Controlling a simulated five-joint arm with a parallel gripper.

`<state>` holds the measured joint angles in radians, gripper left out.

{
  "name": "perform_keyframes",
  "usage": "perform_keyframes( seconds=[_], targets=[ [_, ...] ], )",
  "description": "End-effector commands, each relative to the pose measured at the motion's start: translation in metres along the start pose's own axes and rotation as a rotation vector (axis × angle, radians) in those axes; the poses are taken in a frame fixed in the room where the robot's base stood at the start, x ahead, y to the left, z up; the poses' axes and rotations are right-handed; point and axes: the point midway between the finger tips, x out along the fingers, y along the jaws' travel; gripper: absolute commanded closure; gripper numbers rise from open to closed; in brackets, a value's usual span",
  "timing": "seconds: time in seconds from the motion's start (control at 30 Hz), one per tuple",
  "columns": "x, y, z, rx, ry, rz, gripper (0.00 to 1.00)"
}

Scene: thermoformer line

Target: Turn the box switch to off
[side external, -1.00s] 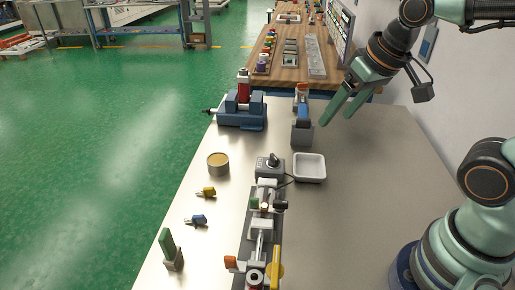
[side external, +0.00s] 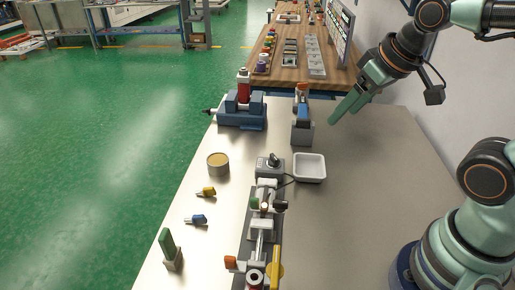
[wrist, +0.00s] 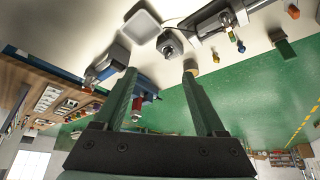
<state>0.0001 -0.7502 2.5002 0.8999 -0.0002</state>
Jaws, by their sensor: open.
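The box switch (side external: 270,166) is a small grey box with a dark knob on top, on the pale table beside the white tray. It also shows in the wrist view (wrist: 169,43), beyond the gap between my fingers. Its knob's exact setting is too small to tell. My gripper (side external: 345,110) is in the air over the back right of the table, up and to the right of the switch and well apart from it. In the wrist view its two green fingers (wrist: 160,75) are spread, with nothing between them.
A white tray (side external: 309,180) adjoins the switch on the right. A grey block with a blue-topped part (side external: 302,134) stands behind it. A clamp fixture (side external: 262,232) lies in front, a round tin (side external: 218,172) to the left. The table's right side is clear.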

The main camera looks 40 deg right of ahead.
Motion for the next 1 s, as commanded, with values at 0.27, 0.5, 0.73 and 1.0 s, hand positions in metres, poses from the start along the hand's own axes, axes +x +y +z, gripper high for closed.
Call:
perform_keyframes(
  seconds=[0.27, 0.5, 0.73, 1.0],
  targets=[
    [0.0, 0.0, 0.0, 0.0, 0.0, 0.0, 0.31],
    [0.003, -0.002, -0.013, 0.019, -0.043, -0.002, 0.55],
    [0.021, -0.007, -0.052, 0.084, -0.165, 0.0, 0.55],
    [0.067, -0.017, -0.092, 0.162, -0.313, 0.018, 0.55]
  ],
)
